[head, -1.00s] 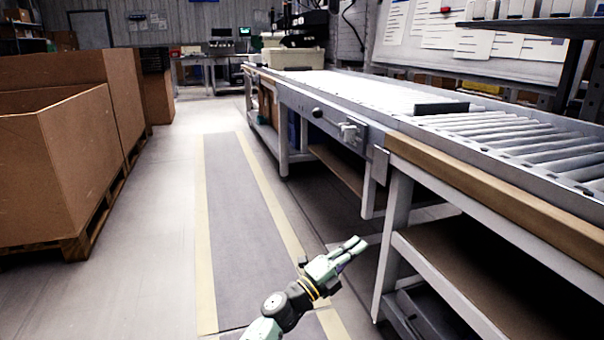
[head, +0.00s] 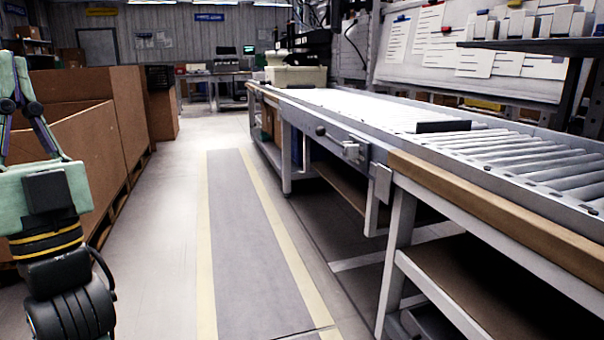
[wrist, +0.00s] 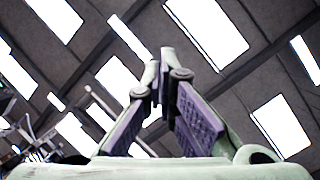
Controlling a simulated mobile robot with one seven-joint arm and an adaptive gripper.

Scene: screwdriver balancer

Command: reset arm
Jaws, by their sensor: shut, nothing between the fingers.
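My gripper (wrist: 160,72) is pale green with purple inner pads. In the wrist view its fingers come together at the tips with nothing between them, and the ceiling with its bright panels lies beyond. In the head view my gripper (head: 12,62) stands upright at the far left, close to the camera. Its top is partly cut off by the picture's left edge. It hides part of the cardboard boxes behind it.
A roller conveyor bench (head: 470,203) runs along the right side. Large cardboard boxes (head: 95,150) on pallets stand on the left. The taped grey floor lane (head: 245,250) between them is clear. A desk (head: 215,80) stands at the back.

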